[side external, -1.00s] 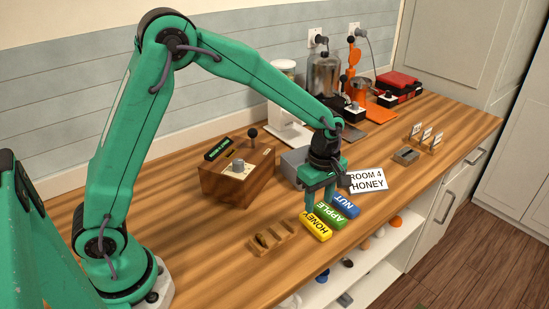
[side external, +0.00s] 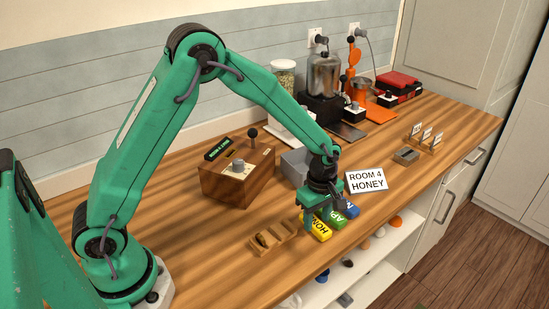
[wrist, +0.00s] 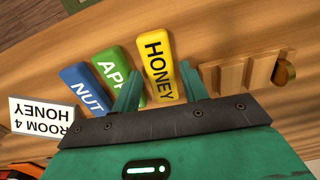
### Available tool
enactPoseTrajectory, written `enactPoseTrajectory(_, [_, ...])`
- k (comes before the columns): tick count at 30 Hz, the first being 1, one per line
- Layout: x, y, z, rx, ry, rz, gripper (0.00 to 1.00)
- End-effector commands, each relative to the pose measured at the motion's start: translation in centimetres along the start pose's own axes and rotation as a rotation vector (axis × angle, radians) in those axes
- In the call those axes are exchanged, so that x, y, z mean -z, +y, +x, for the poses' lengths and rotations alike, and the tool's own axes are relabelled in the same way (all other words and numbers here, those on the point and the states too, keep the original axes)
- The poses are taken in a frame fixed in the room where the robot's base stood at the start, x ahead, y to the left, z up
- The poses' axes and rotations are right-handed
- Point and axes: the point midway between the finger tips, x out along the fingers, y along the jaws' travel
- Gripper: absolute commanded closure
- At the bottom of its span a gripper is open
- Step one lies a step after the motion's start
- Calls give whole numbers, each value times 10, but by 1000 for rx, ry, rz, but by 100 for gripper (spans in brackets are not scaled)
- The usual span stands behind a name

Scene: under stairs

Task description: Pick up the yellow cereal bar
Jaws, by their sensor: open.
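The yellow cereal bar (side external: 321,231), marked HONEY, lies on the wooden counter near its front edge. It also shows in the wrist view (wrist: 156,62), with its lower end between my two fingers. My gripper (side external: 310,226) is open above the bar; in the wrist view its fingertips (wrist: 158,84) stand on either side of the bar. The left finger overlaps the green bar in that view. The green bar (wrist: 108,65) and the blue bar (wrist: 84,88) lie beside the yellow one. I cannot tell how high the fingers are above the counter.
A wooden slotted tray (side external: 272,239) is left of the bars. A white card (side external: 367,181) reading ROOM 4 HONEY stands behind them. A wooden box (side external: 236,175) with a lever and a grey bin (side external: 294,164) stand further back. The counter edge is close in front.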

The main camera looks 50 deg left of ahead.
Motion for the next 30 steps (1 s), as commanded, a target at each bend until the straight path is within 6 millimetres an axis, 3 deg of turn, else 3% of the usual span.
enactPoseTrajectory(5, [0,0,11,0,0,0,56])
enactPoseTrajectory(19, [0,0,11,0,0,0,56])
enactPoseTrajectory(20, [0,0,11,0,0,0,58])
enactPoseTrajectory(25, [0,0,11,0,0,0,90])
enactPoseTrajectory(30, [0,0,11,-1,0,0,90])
